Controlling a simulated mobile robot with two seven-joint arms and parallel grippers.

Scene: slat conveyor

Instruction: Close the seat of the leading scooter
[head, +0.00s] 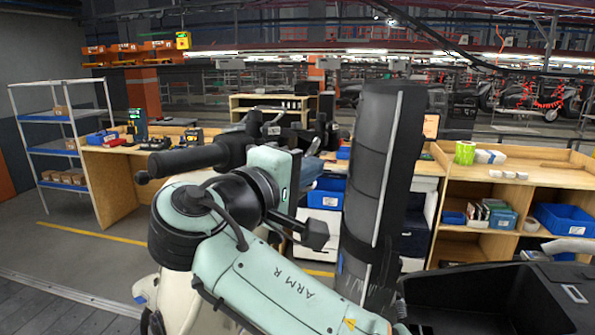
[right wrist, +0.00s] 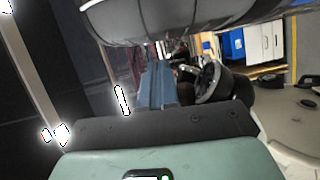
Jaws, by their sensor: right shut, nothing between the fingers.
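The scooter's seat (head: 378,185) is a long black pad standing upright, raised from the body. To its right is the open black storage well (head: 490,300). The scooter's cream front body (head: 175,300) and black handlebar grip (head: 195,157) show at left, partly behind my right arm. My right gripper (head: 312,168) is shut and empty, just left of the upright seat; a small gap seems to show between them. Its blue-grey fingers also show in the right wrist view (right wrist: 158,85), below a grey rounded surface I cannot identify surely. My left gripper is out of view.
A wooden shelf unit (head: 480,195) with blue bins stands behind at right. A workbench (head: 125,150) with tools and a metal rack (head: 62,135) stand at left. The floor (head: 75,255) at left is clear, with a yellow line.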

